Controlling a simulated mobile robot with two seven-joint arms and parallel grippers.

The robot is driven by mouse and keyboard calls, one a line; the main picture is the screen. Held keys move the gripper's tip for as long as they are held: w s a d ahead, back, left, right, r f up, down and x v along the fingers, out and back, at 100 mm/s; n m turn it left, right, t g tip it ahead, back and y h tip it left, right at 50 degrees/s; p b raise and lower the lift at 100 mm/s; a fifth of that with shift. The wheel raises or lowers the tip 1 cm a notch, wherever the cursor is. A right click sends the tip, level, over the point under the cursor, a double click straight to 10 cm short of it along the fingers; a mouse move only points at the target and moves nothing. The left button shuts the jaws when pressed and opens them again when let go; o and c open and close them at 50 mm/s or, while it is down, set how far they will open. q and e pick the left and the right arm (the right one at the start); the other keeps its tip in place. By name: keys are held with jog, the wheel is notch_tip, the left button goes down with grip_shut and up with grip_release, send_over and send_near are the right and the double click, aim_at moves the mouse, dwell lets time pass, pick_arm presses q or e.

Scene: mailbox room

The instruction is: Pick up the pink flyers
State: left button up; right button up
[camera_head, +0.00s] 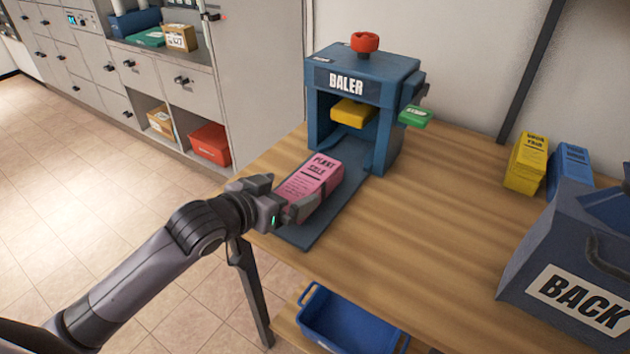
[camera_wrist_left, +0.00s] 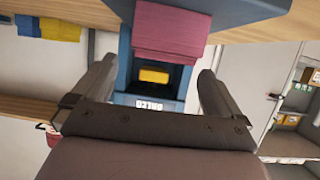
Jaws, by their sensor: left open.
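The pink flyers (camera_head: 312,184), a thick stack marked "PLANT SALE", lie on the baler's blue tray in front of its opening. In the left wrist view the pink stack (camera_wrist_left: 172,32) shows beyond the fingers. My left gripper (camera_head: 288,196) is at the near end of the stack, with its fingers apart. In the left wrist view the open left gripper (camera_wrist_left: 157,75) has one finger toward each side of the stack. Whether the fingers touch it, I cannot tell. My right gripper is out of view.
The blue baler (camera_head: 362,65) with a red knob stands behind the flyers, a yellow block (camera_head: 352,112) in its opening. A green tag (camera_head: 415,116) sticks out at right. Yellow flyers (camera_head: 526,162), blue flyers (camera_head: 570,168) and a "BACK" bin (camera_head: 540,235) stand at right. The middle tabletop is clear.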

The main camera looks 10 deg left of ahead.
aim_at(301, 185)
pick_arm(q)
jog(key=shift+x, duration=3.2)
jog(key=shift+a, duration=0.1)
